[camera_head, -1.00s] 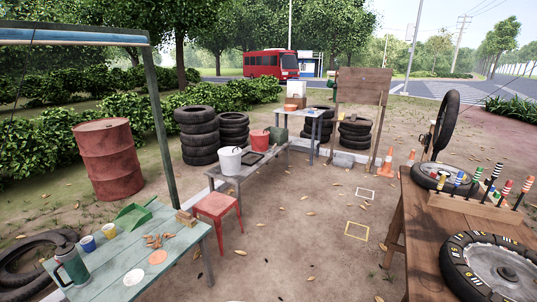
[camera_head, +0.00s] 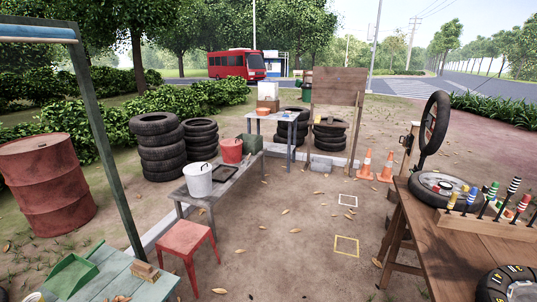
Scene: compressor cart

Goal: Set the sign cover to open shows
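No sign cover with readable lettering can be made out. A plain brown wooden board (camera_head: 338,87) stands upright on posts at the back, beyond the benches. I cannot tell whether it is the sign or has a cover. Neither of my grippers is in view.
A teal table (camera_head: 125,277) is at front left, a red stool (camera_head: 187,240) beside it. A grey bench (camera_head: 222,178) holds buckets. A wooden worktable (camera_head: 465,250) with tyres stands right. Two orange cones (camera_head: 366,164) stand near the back.

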